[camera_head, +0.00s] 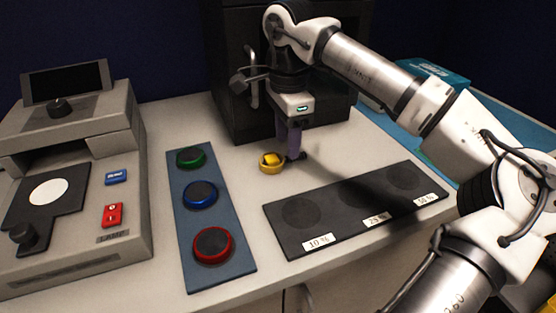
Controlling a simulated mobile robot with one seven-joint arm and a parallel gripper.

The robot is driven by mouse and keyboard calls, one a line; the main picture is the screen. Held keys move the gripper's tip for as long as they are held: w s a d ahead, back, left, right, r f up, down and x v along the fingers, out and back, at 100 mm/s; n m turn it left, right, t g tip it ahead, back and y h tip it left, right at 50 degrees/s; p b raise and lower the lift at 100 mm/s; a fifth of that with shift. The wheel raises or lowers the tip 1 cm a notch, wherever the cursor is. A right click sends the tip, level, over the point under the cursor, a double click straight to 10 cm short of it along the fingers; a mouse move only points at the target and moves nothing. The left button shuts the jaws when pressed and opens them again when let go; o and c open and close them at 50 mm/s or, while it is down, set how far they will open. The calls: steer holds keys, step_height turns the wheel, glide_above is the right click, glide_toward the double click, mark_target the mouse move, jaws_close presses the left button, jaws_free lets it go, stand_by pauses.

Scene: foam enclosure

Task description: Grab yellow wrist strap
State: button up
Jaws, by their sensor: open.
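The yellow wrist strap (271,162) lies on the white countertop, between the blue button panel and the black mat. It looks like a small ring with a yellow block-like part. My gripper (289,156) points down from above, with its fingers close to the strap's right side. The gripper is open. I cannot tell whether a finger is touching the strap or whether the strap lies between the fingers.
A blue-grey panel (187,240) carries green, blue and red buttons. A black mat (344,233) with percentage labels lies at front right. A grey lamp machine (120,185) stands left, and a dark cabinet (225,75) stands behind my gripper.

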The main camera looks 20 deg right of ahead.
mark_target(286, 157)
step_height(286, 157, down, 4)
steer(key=shift+w+r, duration=0.1)
steer(key=shift+r, duration=0.1)
jaws_close()
steer(key=shift+a+r, duration=0.1)
steer(key=shift+r, duration=0.05)
